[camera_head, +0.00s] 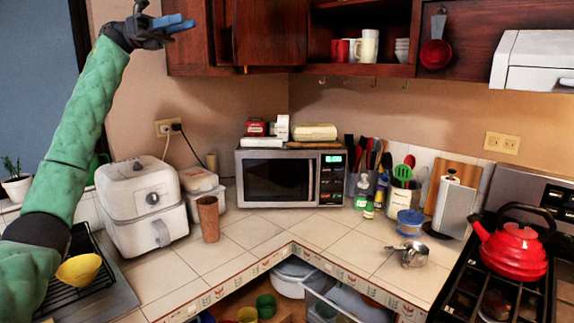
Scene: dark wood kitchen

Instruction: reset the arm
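My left arm, in a green padded sleeve, comes in from the left edge and reaches up. My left gripper (172,24) is at the top left of the head view, raised beside the dark wood upper cabinet (268,32). Its blue-tipped fingers point right and lie close together; I see nothing between them, but I cannot tell if they are fully shut. My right gripper and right arm are not in view.
Below the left arm are a yellow bowl (78,269) on a dark rack and a white air fryer (142,203). A microwave (290,178) stands in the corner. A red kettle (513,250) sits on the stove. The tiled counter (262,229) has bare room before the microwave.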

